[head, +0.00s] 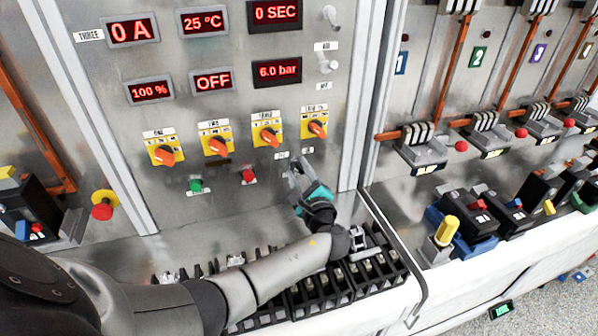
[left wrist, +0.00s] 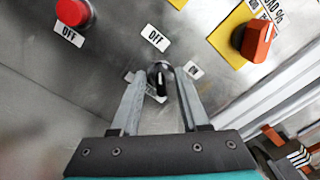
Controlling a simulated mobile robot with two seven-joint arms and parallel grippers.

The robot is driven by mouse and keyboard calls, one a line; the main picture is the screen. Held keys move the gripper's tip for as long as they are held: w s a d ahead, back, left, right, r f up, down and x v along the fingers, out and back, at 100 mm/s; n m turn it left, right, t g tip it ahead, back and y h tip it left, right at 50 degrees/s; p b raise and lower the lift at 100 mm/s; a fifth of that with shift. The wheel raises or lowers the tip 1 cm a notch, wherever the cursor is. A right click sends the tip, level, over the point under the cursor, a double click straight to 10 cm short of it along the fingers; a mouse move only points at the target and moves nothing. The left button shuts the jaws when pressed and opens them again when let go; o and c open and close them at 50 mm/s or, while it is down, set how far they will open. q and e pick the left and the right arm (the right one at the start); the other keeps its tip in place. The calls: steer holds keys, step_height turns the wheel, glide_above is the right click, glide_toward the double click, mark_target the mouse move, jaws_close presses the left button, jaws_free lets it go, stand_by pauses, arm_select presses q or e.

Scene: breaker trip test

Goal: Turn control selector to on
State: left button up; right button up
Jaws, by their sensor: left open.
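The control selector (left wrist: 160,78) is a small black knob with a pale line, on the grey metal panel. In the left wrist view it sits between an OFF label (left wrist: 155,38) and a partly blurred label (left wrist: 193,71) that appears to read ON. My left gripper (head: 297,165) is at the lower right of the panel in the head view, below the orange selectors. Its jaws are open, one finger on each side of the knob in the left wrist view; I cannot tell whether they touch it. My right gripper is out of view.
A red button (head: 249,176) and a green button (head: 195,185) are left of the gripper. Orange selectors on yellow plates, such as this one (head: 316,127), are above. A display (head: 212,81) reads OFF. Black terminal blocks (head: 330,287) line the ledge below my left arm.

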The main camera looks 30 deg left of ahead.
arm_select(q)
steer(key=shift+c, duration=0.3)
steer(key=c, duration=0.6)
jaws_close()
